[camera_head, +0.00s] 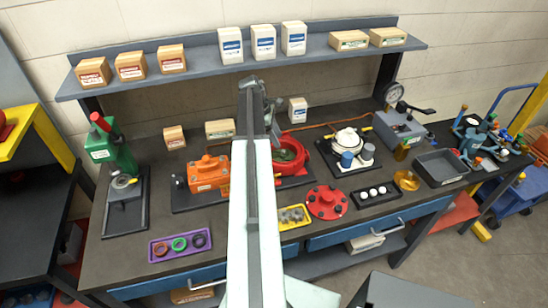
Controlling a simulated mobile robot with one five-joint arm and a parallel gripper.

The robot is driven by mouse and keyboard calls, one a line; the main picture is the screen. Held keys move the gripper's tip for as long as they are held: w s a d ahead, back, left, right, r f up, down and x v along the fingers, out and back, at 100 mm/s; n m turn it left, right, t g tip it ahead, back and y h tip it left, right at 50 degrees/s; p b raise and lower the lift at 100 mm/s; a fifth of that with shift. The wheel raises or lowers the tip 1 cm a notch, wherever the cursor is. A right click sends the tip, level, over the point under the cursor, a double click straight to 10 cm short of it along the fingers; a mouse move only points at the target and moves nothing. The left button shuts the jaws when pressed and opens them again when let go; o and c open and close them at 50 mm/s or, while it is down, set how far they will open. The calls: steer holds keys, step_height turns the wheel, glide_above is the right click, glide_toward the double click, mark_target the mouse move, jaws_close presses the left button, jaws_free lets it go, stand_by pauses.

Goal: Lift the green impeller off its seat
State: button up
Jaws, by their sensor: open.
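The green impeller (286,153) sits low inside the round opening of a red pump housing (299,168). The housing stands on a dark base behind and right of my arm, next to an orange motor. My arm reaches up the middle of the picture and hides the housing's left side. My gripper (268,112) is at the arm's far end, above and slightly left of the impeller in the picture, apart from it. It is open, with nothing seen between its jaws. The fingertips are small and partly covered by the arm.
The orange motor (208,173) is left of my arm. A red flanged cover (326,202), a yellow tray (293,217) and a purple tray (180,245) with rings lie in front. A shelf (200,62) with boxes overhangs the bench's back.

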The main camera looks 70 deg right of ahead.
mark_target(282, 151)
steer(key=f+b, duration=0.2)
steer(key=shift+s+f+b, duration=0.2)
steer(key=shift+f+b, duration=0.1)
steer(key=b+x, duration=0.4)
steer(key=x, duration=0.1)
steer(key=shift+f+b, duration=0.15)
steer(key=shift+b, duration=0.25)
steer(key=shift+w, duration=0.1)
jaws_close()
stand_by(0.8)
